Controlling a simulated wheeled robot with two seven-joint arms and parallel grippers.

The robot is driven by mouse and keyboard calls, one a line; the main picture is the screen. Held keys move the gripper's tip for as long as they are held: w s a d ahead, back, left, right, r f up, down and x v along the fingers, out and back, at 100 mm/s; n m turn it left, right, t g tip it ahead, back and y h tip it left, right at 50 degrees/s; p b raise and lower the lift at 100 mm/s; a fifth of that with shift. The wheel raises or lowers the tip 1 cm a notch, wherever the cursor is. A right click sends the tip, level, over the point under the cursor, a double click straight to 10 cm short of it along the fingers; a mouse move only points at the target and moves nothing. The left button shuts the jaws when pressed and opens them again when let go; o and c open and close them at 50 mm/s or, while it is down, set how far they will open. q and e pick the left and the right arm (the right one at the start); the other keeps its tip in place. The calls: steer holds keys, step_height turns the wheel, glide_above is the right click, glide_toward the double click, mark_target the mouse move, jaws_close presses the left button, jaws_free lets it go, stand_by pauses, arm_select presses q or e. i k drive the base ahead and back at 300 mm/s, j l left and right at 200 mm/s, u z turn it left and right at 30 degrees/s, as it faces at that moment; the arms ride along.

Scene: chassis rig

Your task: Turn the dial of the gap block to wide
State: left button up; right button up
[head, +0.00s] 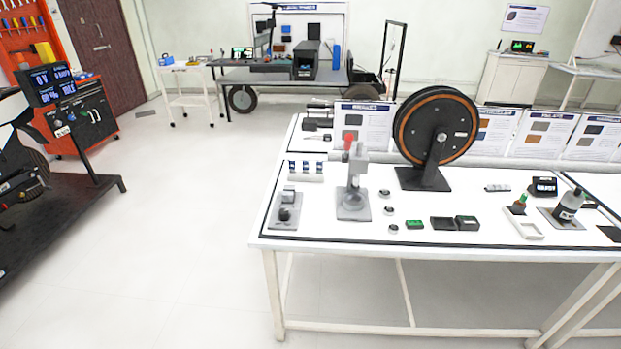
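A small grey plate at the left front corner of the white table carries a raised grey block (289,192) and a round dark knob (284,214) in front of it. This looks like the gap block with its dial. It is too small to read any marking or tell which setting the dial points to. Neither of my grippers is in view, and nothing touches the block or the dial.
The white table (330,243) also holds a grey press with a red-tipped lever (353,190), a large black wheel on a stand (436,127), small rings, a black case (455,223) and bottles. Open floor (180,240) lies left of the table.

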mark_target(285, 216)
steer(key=i+j+z, duration=0.25)
steer(key=i+j, duration=0.2)
steer(key=i+j+z, duration=0.3)
steer(key=i+j, duration=0.15)
